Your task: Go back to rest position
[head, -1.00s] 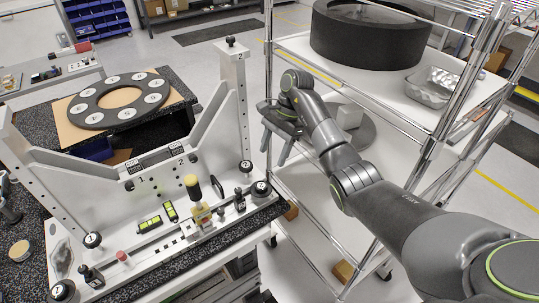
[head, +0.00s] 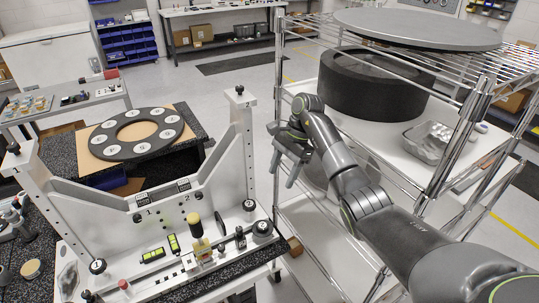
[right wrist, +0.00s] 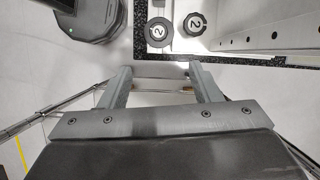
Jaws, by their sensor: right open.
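My right gripper (head: 284,172) is open and empty in the head view. It hangs between the mirror fixture and the wire shelf rack, apart from both. In the right wrist view its two fingers (right wrist: 157,78) stand apart with nothing between them. The grey metal fixture (head: 120,207) stands on a black speckled bench at the left, with two uprights and a V-shaped cross piece. Two black knobs marked 2 also show in the right wrist view, one of them here (right wrist: 194,24). My left gripper is not in view.
The wire rack (head: 470,110) stands to the right, holding a thick black ring (head: 345,90), a foil tray (head: 428,140) and a round grey plate (head: 415,28) on top. A numbered black ring (head: 104,140) lies on cardboard behind the fixture. Open floor (head: 230,92) lies beyond.

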